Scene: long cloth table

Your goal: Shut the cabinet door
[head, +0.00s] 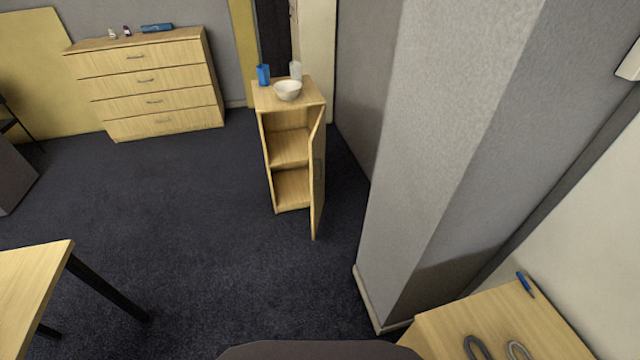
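A narrow light-wood cabinet (263,150) stands on the dark carpet in the upper middle of the head view. Its door (318,175) is hinged on the right side and stands wide open, swung out toward me. The two inner compartments show and look empty, with one shelf (290,150) between them. Neither of my grippers is in view.
A blue cup (263,75), a white cup (295,70) and a white bowl (288,90) stand on the cabinet top. A grey pillar (440,150) rises to the right. A table corner (30,285) is at left; a wooden surface (500,325) is at lower right. Carpet before the cabinet is clear.

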